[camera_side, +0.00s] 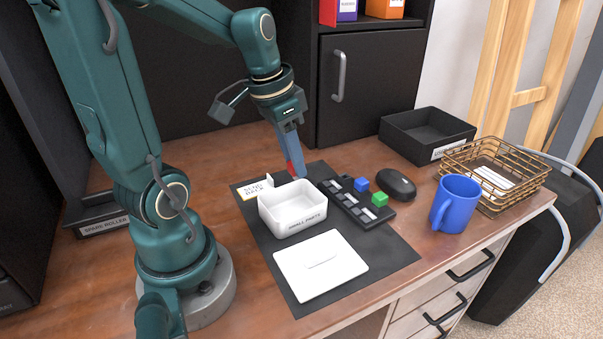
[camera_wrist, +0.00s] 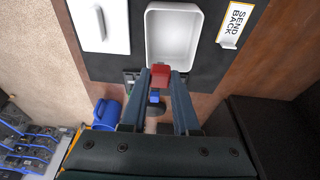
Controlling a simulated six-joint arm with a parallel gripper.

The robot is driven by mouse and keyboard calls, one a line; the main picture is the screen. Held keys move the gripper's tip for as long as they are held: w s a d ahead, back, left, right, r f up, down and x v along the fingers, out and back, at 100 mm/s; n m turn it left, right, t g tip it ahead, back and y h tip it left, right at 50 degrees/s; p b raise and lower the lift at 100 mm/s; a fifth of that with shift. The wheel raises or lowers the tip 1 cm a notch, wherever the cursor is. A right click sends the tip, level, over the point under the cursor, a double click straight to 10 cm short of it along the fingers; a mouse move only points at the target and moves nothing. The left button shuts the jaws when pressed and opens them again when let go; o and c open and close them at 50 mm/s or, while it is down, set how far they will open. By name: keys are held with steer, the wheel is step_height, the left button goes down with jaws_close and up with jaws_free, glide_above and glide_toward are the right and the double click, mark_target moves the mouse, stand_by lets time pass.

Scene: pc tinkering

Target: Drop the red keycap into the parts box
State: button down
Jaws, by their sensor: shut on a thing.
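The red keycap (camera_wrist: 160,76) is held between the fingertips of my gripper (camera_wrist: 161,80) in the wrist view. In the side view the gripper (camera_side: 291,160) points down just behind the parts box, with a bit of red (camera_side: 291,169) showing at its tip. The parts box (camera_side: 292,214) is a white open box labelled "SMALL PARTS" on the dark mat. Its inside looks empty in the wrist view (camera_wrist: 172,35). The keycap is by the box's near edge in the wrist view; its exact height above the rim is unclear.
A white lid (camera_side: 320,265) lies in front of the box. A "SEND BACK" card (camera_side: 256,189) stands left of it. A small keyboard (camera_side: 352,204) with blue and green keycaps lies to the right, near a black mouse (camera_side: 396,184) and blue mug (camera_side: 455,204).

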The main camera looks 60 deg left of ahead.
steer(key=shift+s+x, duration=0.25)
steer(key=shift+x, duration=0.75)
steer(key=shift+f, duration=0.1)
steer(key=c, duration=0.6)
jaws_free()
steer(key=shift+v, duration=2.6)
steer(key=shift+d, duration=0.1)
